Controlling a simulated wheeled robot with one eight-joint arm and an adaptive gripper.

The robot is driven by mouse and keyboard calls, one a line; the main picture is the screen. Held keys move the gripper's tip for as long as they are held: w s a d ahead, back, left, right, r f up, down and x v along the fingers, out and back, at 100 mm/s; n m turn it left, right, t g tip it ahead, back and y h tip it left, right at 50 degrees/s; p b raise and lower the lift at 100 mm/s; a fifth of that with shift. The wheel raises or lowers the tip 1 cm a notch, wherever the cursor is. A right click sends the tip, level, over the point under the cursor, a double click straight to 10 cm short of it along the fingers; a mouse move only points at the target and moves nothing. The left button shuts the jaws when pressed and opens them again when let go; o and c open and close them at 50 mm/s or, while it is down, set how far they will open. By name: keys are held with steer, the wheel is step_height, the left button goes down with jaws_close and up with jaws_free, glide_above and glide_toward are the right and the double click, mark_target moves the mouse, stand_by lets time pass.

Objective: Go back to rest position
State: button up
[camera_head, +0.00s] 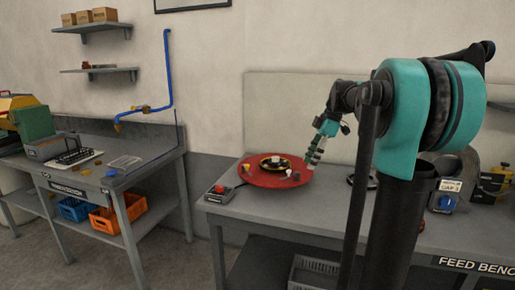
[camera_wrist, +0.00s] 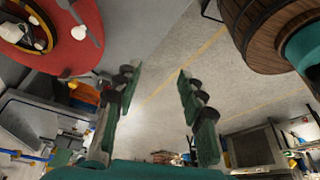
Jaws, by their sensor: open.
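My gripper (camera_head: 315,154) is raised over the right side of the red round turntable (camera_head: 255,179) on the feed bench. In the wrist view, its two green fingers (camera_wrist: 158,78) are spread apart with nothing between them. Bare floor shows beyond them. The turntable also shows at the upper left of the wrist view (camera_wrist: 55,62), off to the side of the fingers. A black and yellow ring with a pale piece in its middle and several small pieces lie on the turntable. My arm hides part of the bench.
A small box with a red button (camera_head: 218,193) sits at the bench's left corner. A second table (camera_head: 98,180) stands at the left, with blue and orange crates (camera_head: 118,217) below. A floor gap separates the benches. A brown wooden drum-like object (camera_wrist: 262,35) fills the wrist view's upper right.

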steer(key=s+f+m+t+h, duration=0.4)
steer(key=s+f+m, duration=1.4)
steer(key=s+f, duration=0.5)
step_height(320, 180, down, 5)
steer(key=shift+s+d+r+t, duration=0.1)
steer(key=shift+s+d+t, duration=0.1)
steer(key=shift+s+t, duration=0.15)
steer(key=shift+o, duration=0.3)
